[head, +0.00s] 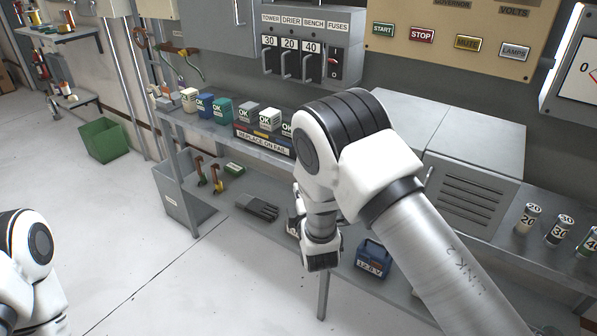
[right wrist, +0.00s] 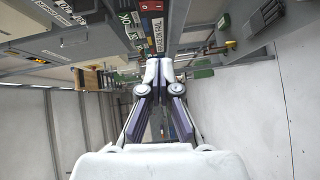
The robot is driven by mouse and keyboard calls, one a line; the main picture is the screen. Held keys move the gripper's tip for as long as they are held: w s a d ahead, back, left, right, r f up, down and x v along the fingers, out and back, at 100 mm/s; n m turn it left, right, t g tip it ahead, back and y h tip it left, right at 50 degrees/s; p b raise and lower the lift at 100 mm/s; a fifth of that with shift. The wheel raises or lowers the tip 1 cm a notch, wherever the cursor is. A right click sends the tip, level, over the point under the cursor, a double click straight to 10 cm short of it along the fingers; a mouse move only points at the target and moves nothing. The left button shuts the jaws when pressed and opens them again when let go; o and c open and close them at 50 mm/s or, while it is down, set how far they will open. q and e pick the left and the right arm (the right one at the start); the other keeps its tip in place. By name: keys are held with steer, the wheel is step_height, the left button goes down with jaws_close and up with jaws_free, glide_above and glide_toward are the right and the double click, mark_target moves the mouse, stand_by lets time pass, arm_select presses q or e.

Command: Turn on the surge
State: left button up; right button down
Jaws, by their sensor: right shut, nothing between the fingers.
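I can read no label saying surge in either view. A rack marked "REPLACE ON FAIL" (head: 262,142) sits on the upper shelf, with several blocks marked OK (head: 248,113) in and beside it. The rack label also shows in the right wrist view (right wrist: 157,35). The switch box (head: 306,22) marked TOWER, DRIER, BENCH and FUSES hangs above, with several levers (head: 287,65). My right gripper (head: 322,264) hangs below and in front of the upper shelf. Its fingers (right wrist: 158,72) are shut and empty. My left gripper is out of view; only part of that arm shows.
A tan panel (head: 400,45) carries START, STOP, MUTE and LAMPS buttons. A grey cabinet (head: 470,195) stands right of my right arm. The lower shelf holds gloves (head: 257,208) and a blue 12.8 V battery (head: 372,260). A green bin (head: 102,140) stands on open floor at left.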

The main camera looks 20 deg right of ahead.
steer(key=w+d+f, duration=0.1)
steer(key=w+d, duration=0.3)
steer(key=w, duration=0.8)
steer(key=shift+w+f, duration=0.25)
steer(key=shift+f, duration=0.1)
steer(key=shift+w+d, duration=0.1)
steer(key=shift+d, duration=0.1)
steer(key=shift+f+b, duration=0.1)
steer(key=shift+b, duration=0.2)
